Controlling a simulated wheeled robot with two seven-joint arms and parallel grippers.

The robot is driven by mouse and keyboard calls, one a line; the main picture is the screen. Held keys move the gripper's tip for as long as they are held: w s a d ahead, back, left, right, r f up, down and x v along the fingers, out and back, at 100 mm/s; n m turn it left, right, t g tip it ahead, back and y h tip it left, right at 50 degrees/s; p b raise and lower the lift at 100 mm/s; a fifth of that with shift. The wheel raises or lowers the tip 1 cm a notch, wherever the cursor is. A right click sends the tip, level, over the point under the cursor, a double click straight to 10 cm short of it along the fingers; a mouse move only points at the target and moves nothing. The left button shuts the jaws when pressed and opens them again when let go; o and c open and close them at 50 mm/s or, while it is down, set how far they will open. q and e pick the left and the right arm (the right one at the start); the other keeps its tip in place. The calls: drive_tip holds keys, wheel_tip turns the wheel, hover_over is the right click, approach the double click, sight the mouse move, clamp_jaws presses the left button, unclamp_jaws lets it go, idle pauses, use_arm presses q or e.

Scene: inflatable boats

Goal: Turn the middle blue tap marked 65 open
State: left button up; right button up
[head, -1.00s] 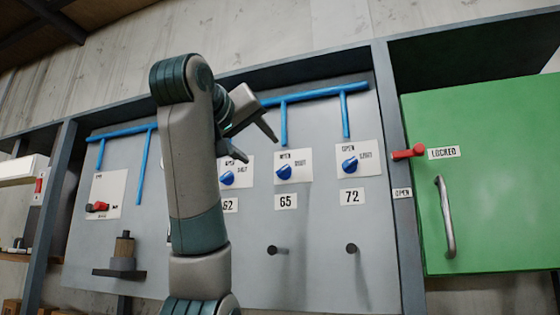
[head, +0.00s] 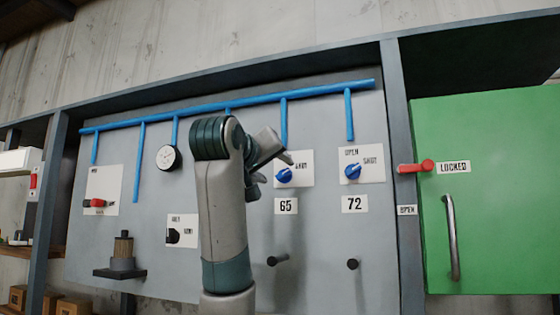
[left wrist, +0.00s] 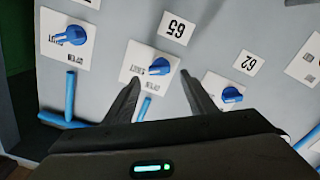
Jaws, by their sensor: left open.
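The blue tap marked 65 (head: 285,175) is on a white plate on the grey panel, above its 65 label (head: 286,206). Its handle lies roughly sideways, by the word SHUT. My left gripper (head: 272,173) is open and empty, just left of and in front of this tap, and hides the plate's left part. In the left wrist view, which is upside down, tap 65 (left wrist: 158,66) appears beyond and between the open fingertips (left wrist: 159,78). No contact is visible. My right gripper is out of view.
The blue tap marked 72 (head: 352,171) is to the right; tap 62 (left wrist: 232,95) shows beside a finger in the wrist view. Two dark pegs (head: 279,259) stick out below. Blue pipes (head: 284,120) run above. A green door (head: 500,220) with a red latch stands right.

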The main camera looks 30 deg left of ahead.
sight(282, 172)
use_arm(q)
drive_tip(key=p+x, duration=0.2)
drive_tip(key=x, duration=0.2)
drive_tip(key=shift+r, duration=0.15)
drive_tip(key=shift+w, duration=0.35)
drive_tip(key=c, duration=1)
